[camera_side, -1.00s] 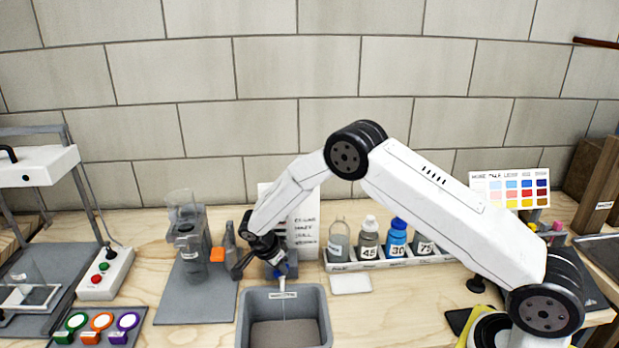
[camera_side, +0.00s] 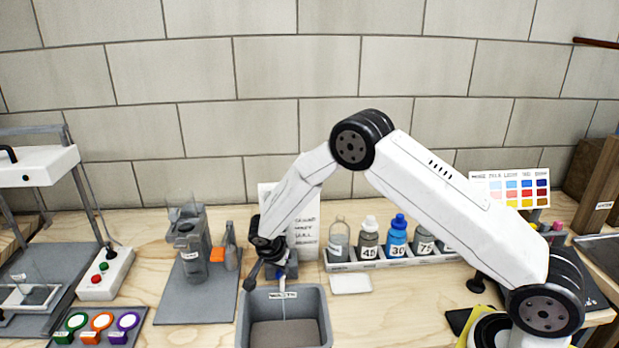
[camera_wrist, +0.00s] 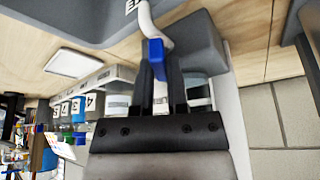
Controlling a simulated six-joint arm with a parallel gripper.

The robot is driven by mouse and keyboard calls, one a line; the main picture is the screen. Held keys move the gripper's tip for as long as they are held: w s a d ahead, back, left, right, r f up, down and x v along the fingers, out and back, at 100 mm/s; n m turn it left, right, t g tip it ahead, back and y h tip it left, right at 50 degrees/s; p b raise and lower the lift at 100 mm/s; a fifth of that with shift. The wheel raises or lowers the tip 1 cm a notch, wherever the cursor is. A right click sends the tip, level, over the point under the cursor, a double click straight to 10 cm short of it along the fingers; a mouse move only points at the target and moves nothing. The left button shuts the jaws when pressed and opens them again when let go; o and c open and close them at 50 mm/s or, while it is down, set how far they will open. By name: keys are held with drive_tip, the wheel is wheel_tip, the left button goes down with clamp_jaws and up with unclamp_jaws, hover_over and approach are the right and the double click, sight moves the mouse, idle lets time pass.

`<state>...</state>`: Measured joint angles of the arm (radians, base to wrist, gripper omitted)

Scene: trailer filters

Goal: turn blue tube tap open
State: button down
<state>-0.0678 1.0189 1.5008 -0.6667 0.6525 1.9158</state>
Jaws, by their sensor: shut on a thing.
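The blue tap handle (camera_wrist: 157,58) shows in the wrist view between the fingertips of my gripper (camera_wrist: 158,72), which is shut on it. A white tube runs past the handle, beside a grey block (camera_wrist: 192,40). In the side view, my gripper (camera_side: 264,268) is low over the back edge of the grey waste bin (camera_side: 241,315). The gripper and my wrist mostly hide the handle there, so its angle cannot be told from that side.
A rack of numbered bottles (camera_side: 396,262) stands to the right, with a white pad (camera_side: 350,284) before it. A grey stand with a clear container (camera_side: 188,240) is on the left. A lettered card (camera_side: 305,225) is behind my wrist. Free bench lies right of the bin.

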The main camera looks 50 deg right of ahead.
drive_tip(key=n+t, duration=0.1)
drive_tip(key=n, duration=0.2)
drive_tip(key=n+t+y, duration=0.1)
drive_tip(key=n, duration=0.2)
drive_tip(key=shift+s, duration=0.1)
idle(0.5)
drive_tip(key=c, duration=0.9)
unclamp_jaws()
drive_tip(key=v, duration=0.8)
drive_tip(key=shift+d, duration=0.15)
